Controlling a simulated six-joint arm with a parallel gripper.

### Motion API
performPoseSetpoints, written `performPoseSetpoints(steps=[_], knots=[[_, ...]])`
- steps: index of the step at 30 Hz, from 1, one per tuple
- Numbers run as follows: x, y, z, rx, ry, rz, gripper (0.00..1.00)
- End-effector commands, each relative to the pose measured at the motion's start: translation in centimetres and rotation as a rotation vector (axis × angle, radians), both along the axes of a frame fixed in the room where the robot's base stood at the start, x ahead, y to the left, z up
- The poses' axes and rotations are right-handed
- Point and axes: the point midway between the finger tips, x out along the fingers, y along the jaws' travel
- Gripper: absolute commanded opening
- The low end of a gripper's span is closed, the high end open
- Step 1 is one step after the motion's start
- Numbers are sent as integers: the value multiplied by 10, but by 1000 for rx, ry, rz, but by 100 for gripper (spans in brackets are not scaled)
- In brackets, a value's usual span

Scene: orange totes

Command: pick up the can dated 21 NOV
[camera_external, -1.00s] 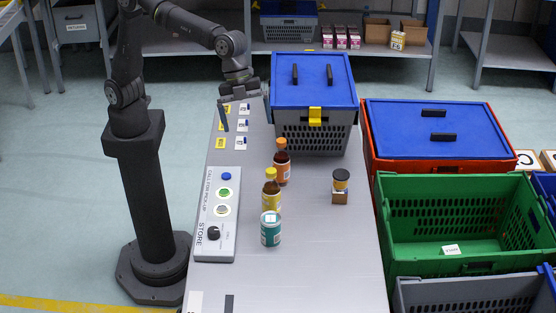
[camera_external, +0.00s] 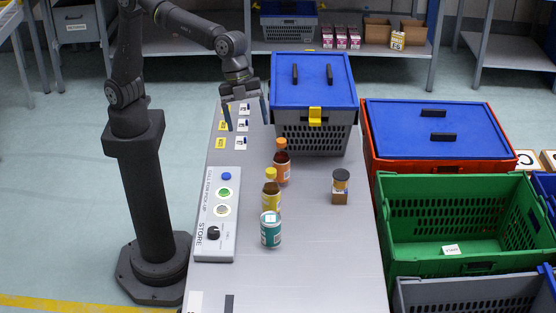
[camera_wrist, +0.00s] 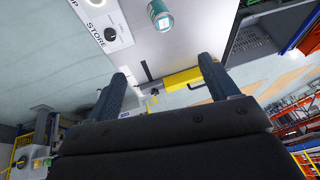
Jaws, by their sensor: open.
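A teal can with a white band (camera_external: 270,230) stands upright on the grey table in the external view, at the front of a group with two bottles. The wrist view shows the can (camera_wrist: 160,16) at its top edge. I cannot read a date on it. A small brown-orange container with a dark lid (camera_external: 340,188) stands alone to the right, its date unreadable too. My gripper (camera_external: 247,122) is open and empty over the table's far left part, well behind the can. Its two spread fingers also show in the wrist view (camera_wrist: 162,70).
An orange-capped bottle (camera_external: 281,164) and a yellow-capped bottle (camera_external: 271,191) stand close behind the teal can. A control panel (camera_external: 216,212) lies to the left. A blue-lidded grey crate (camera_external: 312,138) stands right of my gripper. The table's front right (camera_external: 335,255) is clear.

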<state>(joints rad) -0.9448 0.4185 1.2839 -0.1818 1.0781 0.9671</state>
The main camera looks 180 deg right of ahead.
Motion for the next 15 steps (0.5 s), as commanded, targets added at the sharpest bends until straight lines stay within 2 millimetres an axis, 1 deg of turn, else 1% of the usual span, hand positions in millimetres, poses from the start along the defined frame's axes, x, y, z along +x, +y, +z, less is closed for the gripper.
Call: performPoseSetpoints(steps=[5, 8, 11, 15], knots=[[2, 1, -1, -7, 0, 11, 79], [9, 6, -6, -41, 5, 68, 79], [22, 16, -16, -107, 12, 189, 79], [46, 31, -36, -213, 37, 424, 79]])
